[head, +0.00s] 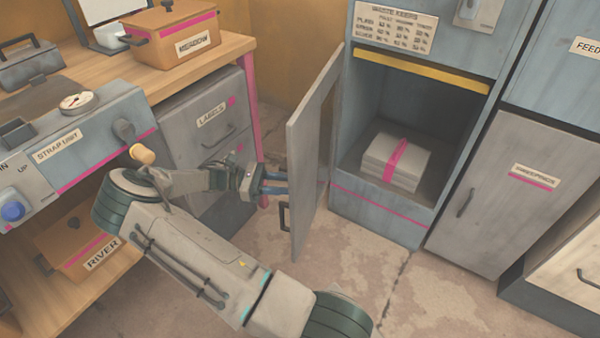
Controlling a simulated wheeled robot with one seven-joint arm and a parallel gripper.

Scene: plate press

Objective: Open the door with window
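The door with window (309,165) is a grey panel hinged at the left side of a blue-grey cabinet (378,212). It stands swung well open towards me, seen at a steep angle, so its window is hard to make out. Its dark handle (284,217) is low on the free edge. My gripper (284,183) is just left of the door near that edge, above the handle. Its two blue fingers look slightly apart with nothing between them. Whether the fingertips touch the door I cannot tell.
A white stack with a pink band (395,160) lies inside the open cabinet. A closed grey cabinet (500,190) stands to the right. The workbench (240,48) with the strap unit (75,140) and a grey labels cabinet (205,130) is on the left. Floor (400,290) in front is clear.

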